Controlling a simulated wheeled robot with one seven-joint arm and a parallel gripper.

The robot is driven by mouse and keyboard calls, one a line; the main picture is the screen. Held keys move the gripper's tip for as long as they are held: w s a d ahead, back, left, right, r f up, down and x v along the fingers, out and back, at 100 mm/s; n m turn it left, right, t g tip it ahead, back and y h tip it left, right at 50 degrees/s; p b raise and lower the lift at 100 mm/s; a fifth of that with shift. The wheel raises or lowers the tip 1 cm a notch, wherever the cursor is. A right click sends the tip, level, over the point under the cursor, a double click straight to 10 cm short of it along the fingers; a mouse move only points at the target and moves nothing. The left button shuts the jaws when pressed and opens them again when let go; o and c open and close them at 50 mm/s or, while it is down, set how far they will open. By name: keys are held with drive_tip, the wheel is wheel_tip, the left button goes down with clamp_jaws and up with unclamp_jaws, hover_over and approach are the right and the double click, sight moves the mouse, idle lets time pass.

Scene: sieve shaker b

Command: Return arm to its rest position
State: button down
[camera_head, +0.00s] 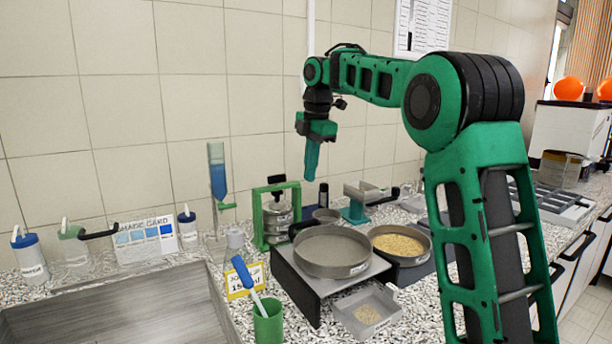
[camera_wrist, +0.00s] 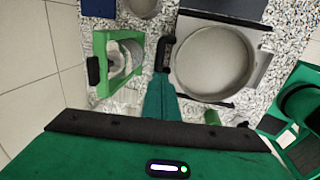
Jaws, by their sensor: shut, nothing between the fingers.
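My gripper (camera_head: 311,165) is green, points down and is shut with nothing in it. It hangs in the air above the back of the counter, apart from everything below. In the wrist view its shut fingers (camera_wrist: 162,98) show between the green clamp frame and the empty sieve pan. My green and black arm reaches in from the right in the head view, with its elbow raised.
Below stand a green clamp frame (camera_head: 277,215) holding stacked metal sieves, a round sieve pan (camera_head: 332,252) on a black-sided platform, and a pan of yellow grains (camera_head: 398,244). A green cup (camera_head: 267,322) and a metal sink (camera_head: 120,310) are at the front. Air above is free.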

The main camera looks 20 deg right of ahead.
drive_tip(key=s+d+f+m, duration=0.2)
drive_tip(key=s+d+m, duration=0.15)
drive_tip(key=s, duration=0.35)
drive_tip(key=s+d+f+m, duration=0.3)
drive_tip(key=s+m, duration=0.2)
drive_tip(key=s, duration=0.1)
drive_tip(key=s+d+f+m, duration=0.2)
drive_tip(key=s+d+m, duration=0.1)
drive_tip(key=s+m, duration=0.3)
drive_tip(key=s+d+f+m+g, duration=0.1)
drive_tip(key=s+f+m, duration=0.5)
drive_tip(key=s, duration=0.7)
drive_tip(key=s+d+f+m+g, duration=0.1)
drive_tip(key=s+f+m, duration=0.5)
drive_tip(key=s, duration=0.8)
wheel_tip(320, 180, down, 3)
drive_tip(key=shift+r, duration=0.2)
drive_tip(key=shift+w+f, duration=0.25)
drive_tip(key=shift+w, duration=0.4)
